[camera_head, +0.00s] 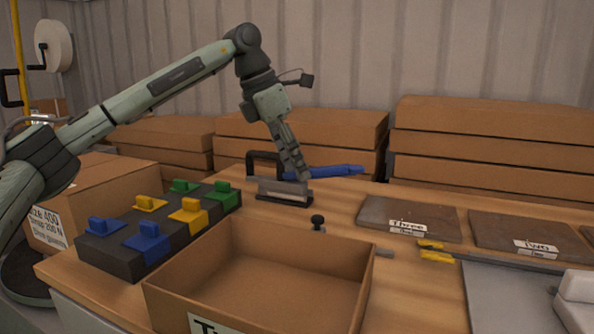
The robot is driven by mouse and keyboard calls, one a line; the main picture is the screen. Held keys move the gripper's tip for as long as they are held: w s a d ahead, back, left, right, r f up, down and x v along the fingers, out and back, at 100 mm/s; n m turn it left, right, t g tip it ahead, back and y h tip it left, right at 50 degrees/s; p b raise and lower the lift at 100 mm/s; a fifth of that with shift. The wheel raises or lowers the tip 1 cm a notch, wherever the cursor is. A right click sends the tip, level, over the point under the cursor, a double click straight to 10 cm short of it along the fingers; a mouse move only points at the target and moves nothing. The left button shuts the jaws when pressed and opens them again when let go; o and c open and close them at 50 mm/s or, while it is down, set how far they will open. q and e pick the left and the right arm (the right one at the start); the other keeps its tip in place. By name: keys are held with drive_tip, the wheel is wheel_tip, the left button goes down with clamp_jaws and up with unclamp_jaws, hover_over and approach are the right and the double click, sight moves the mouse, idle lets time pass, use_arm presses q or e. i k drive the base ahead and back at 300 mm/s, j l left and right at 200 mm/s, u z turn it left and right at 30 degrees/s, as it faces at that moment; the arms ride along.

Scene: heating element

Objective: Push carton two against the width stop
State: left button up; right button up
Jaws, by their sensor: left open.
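Carton two (305,255) is an open, empty brown box at the front middle of the workbench. Its front label is cut off by the picture edge and starts with "Tw". I cannot tell which of these belongs to the width stop. My left gripper (302,178) is open and points down behind the carton, close to a grey sealer-like tool (283,192) with a black handle. It is apart from the carton. My right gripper is out of view.
A black block with coloured clips (165,225) stands left of the carton. A blue-handled tool (335,170) lies behind. Brown panels labelled Three (410,215) and Two (510,230), and a yellow-ended tool (440,252), lie right. Stacked flat cartons (490,145) line the back.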

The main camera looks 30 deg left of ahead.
sight(243, 276)
drive_tip(key=k, duration=1.5)
